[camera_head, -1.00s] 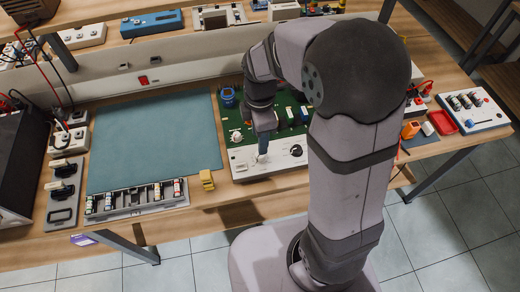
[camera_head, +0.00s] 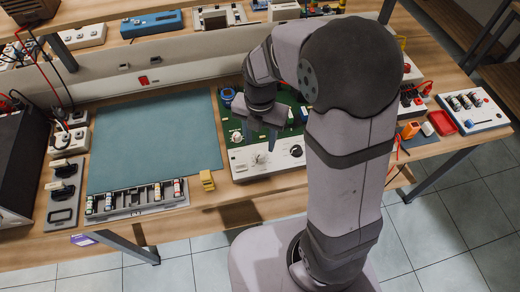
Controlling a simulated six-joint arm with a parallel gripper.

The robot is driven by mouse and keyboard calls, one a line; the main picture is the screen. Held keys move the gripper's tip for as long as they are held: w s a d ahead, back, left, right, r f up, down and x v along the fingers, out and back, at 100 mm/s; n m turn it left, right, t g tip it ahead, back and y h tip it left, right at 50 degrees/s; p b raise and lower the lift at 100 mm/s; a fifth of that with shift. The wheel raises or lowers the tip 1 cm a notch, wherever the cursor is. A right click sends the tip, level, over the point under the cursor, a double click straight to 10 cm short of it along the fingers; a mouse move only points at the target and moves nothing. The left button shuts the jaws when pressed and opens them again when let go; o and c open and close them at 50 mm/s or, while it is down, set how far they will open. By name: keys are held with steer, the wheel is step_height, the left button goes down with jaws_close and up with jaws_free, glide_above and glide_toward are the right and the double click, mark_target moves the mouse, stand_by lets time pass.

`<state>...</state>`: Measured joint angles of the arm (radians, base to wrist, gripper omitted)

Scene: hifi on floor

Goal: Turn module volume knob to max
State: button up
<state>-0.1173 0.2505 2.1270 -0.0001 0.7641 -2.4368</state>
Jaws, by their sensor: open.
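The module (camera_head: 245,172) is a green circuit board with a white front panel, on the bench at centre. Its panel carries a light knob (camera_head: 259,157) near the middle and a black knob (camera_head: 296,151) at the right. Another light knob (camera_head: 237,137) sits on the board's left side. I cannot read which is the volume knob or its setting. My gripper (camera_head: 259,142) is open and empty, pointing down, its two fingers spread just behind and above the middle light knob. Whether they touch the panel is unclear. My arm hides the module's right part.
A teal mat (camera_head: 150,145) lies left of the module. A small yellow block (camera_head: 207,180) and a tray of small cylinders (camera_head: 136,201) stand near the front edge. A red tray (camera_head: 442,123) lies to the right.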

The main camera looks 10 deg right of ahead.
mark_target(260, 154)
steer(key=shift+f+p, duration=0.4)
steer(key=shift+f, duration=2.65)
steer(key=shift+c, duration=0.5)
steer(key=c, duration=0.9)
